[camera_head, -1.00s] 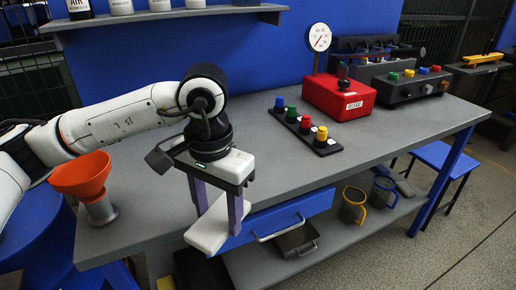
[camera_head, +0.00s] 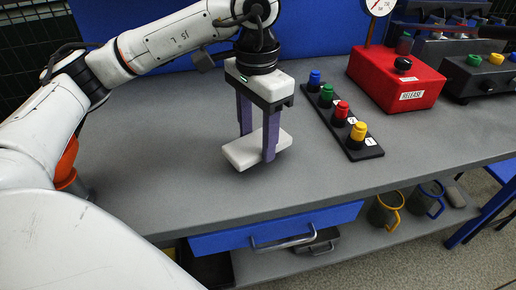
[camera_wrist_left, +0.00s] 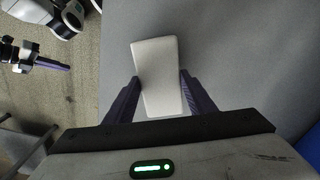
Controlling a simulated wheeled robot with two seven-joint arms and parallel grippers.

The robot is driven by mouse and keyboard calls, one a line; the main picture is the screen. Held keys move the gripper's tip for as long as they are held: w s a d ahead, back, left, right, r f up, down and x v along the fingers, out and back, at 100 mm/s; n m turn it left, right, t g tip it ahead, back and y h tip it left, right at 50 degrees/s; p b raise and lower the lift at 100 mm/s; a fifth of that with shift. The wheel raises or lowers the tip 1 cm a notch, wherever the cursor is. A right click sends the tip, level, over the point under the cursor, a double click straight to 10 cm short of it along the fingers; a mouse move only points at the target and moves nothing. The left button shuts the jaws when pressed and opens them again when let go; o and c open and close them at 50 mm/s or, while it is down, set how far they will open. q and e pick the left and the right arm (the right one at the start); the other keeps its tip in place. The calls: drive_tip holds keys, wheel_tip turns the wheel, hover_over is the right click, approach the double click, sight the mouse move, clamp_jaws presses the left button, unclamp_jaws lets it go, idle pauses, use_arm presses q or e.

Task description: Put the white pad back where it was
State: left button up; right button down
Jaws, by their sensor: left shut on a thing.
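The white pad (camera_head: 240,153) is a flat pale block. My left gripper (camera_head: 257,143) points down, shut on it, with one purple finger on each side. The pad is over the grey bench top, left of the button strip. It looks close to the surface, but I cannot tell whether it touches. In the left wrist view the pad (camera_wrist_left: 158,75) lies between the two fingers, slightly tilted, its far end sticking out beyond them. A dark gripper with a purple finger, seemingly my right one (camera_wrist_left: 50,65), shows at the left of that view, away from the pad; its opening is unclear.
A black strip (camera_head: 362,154) with blue, green, red and yellow buttons lies right of the pad. A red box (camera_head: 396,80) with a gauge (camera_head: 380,4) stands behind it. An orange funnel (camera_head: 66,165) is partly hidden by my arm. The bench top around the pad is clear.

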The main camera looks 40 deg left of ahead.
sight(257, 142)
use_arm(q)
drive_tip(key=shift+f, duration=1.8)
drive_tip(key=shift+f, duration=0.15)
drive_tip(key=o, duration=1)
wheel_tip(257, 142, up, 12)
drive_tip(key=shift+r+p, duration=0.25)
drive_tip(key=shift+p, duration=0.6)
drive_tip(key=shift+f, duration=0.1)
